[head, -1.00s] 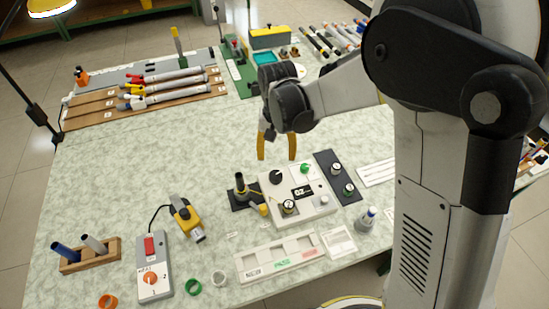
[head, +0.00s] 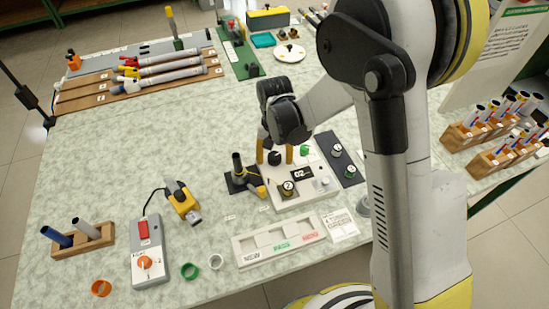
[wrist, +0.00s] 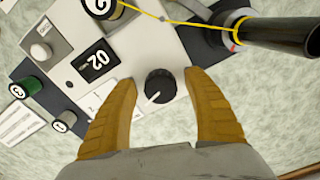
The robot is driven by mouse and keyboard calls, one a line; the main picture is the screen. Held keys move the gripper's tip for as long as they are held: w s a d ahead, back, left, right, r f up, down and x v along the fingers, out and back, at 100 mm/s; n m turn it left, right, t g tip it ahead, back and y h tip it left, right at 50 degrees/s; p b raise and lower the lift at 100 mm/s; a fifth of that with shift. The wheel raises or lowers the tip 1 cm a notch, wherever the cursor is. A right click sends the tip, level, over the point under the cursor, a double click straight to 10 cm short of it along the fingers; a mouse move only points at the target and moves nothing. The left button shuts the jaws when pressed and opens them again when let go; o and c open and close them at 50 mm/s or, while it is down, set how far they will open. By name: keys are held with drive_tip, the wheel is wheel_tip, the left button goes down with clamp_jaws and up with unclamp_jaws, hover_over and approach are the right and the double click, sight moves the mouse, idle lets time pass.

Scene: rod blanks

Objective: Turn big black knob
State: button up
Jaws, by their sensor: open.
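The big black knob (head: 274,158) sits on the white control box (head: 313,195), near its far left corner. In the wrist view the knob (wrist: 160,86) is round and ribbed, with a white pointer line aimed down and left. My gripper (head: 275,154) is above the knob, open, with a yellow finger on each side of it. In the wrist view the fingers (wrist: 163,90) flank the knob with a visible gap on both sides. The head view does not show clearly how high the fingertips are above the box.
The box also carries a display (wrist: 95,61) reading 02. A black post on a stand (head: 238,170) with a yellow cord is close to the box's left side. A dark strip with knobs (head: 337,150) lies to its right, and a labelled tray (head: 280,240) in front.

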sight(275, 157)
drive_tip(key=c, duration=1.2)
drive_tip(key=shift+o, duration=0.2)
drive_tip(key=n, duration=0.4)
drive_tip(key=shift+d, duration=0.1)
drive_tip(key=o, duration=1.2)
drive_tip(key=shift+c, duration=0.2)
wheel_tip(275, 157, up, 12)
